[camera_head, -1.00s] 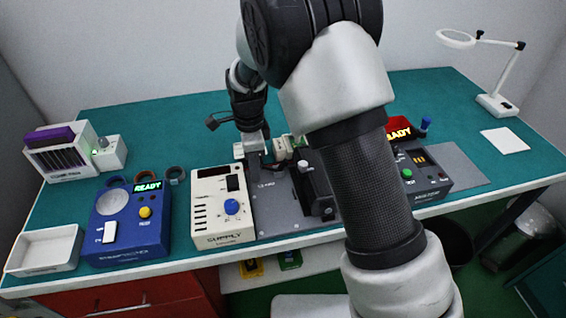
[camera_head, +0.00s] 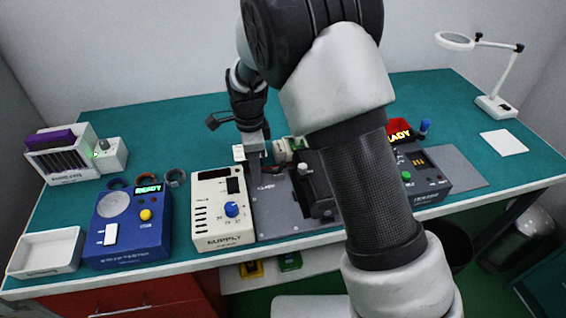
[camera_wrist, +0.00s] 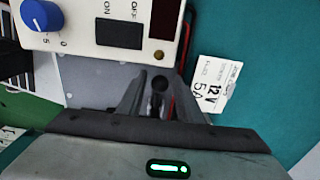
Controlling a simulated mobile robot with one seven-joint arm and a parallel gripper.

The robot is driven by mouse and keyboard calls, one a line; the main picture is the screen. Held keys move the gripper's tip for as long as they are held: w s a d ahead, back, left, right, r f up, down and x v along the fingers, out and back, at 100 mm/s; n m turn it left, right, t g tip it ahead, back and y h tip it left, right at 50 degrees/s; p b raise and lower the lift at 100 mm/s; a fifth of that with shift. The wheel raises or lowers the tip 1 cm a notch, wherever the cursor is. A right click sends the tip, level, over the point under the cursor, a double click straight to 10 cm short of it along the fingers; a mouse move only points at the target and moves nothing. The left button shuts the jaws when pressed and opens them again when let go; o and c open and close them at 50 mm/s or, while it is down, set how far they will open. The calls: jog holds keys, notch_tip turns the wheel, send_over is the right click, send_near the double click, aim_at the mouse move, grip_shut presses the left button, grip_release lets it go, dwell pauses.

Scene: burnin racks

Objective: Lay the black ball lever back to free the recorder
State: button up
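In the wrist view a small black ball (camera_wrist: 160,83) on a dark stem sits between the fingertips of my gripper (camera_wrist: 159,88). The two fingers stand apart on either side of it, with a slight gap showing. In the head view my gripper (camera_head: 254,168) points down just right of the cream supply box, over the grey plate (camera_head: 270,222). The ball cannot be made out there. A dark fixture (camera_head: 318,190) on the plate is partly hidden by my arm. I cannot tell which part is the recorder.
The cream supply box (camera_head: 222,215) stands close left of my gripper. A blue unit (camera_head: 125,235) and a white tray (camera_head: 45,252) are further left. A dark unit with a green button (camera_head: 430,175) is at right.

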jog(key=shift+r+p, duration=2.8)
jog(key=shift+r, duration=1.25)
jog(key=shift+r, duration=0.1)
jog(key=s+d+r+n+t+p, duration=0.1)
jog(key=d+r+n, duration=0.1)
jog(key=d+r, duration=0.3)
jog(key=s+d+r+n, duration=0.2)
jog(key=r, duration=0.5)
jog(key=s+d+r+n+t+p, duration=0.1)
jog(key=s+d+r+n, duration=0.4)
jog(key=s, duration=0.5)
jog(key=s+d+r+n+t+p, duration=0.1)
jog(key=s+d+r+n+t, duration=0.2)
jog(key=s+d+r+n, duration=0.3)
jog(key=s+d+r, duration=0.1)
jog(key=s+d, duration=0.3)
jog(key=shift+r+t, duration=0.3)
jog(key=shift+r, duration=0.05)
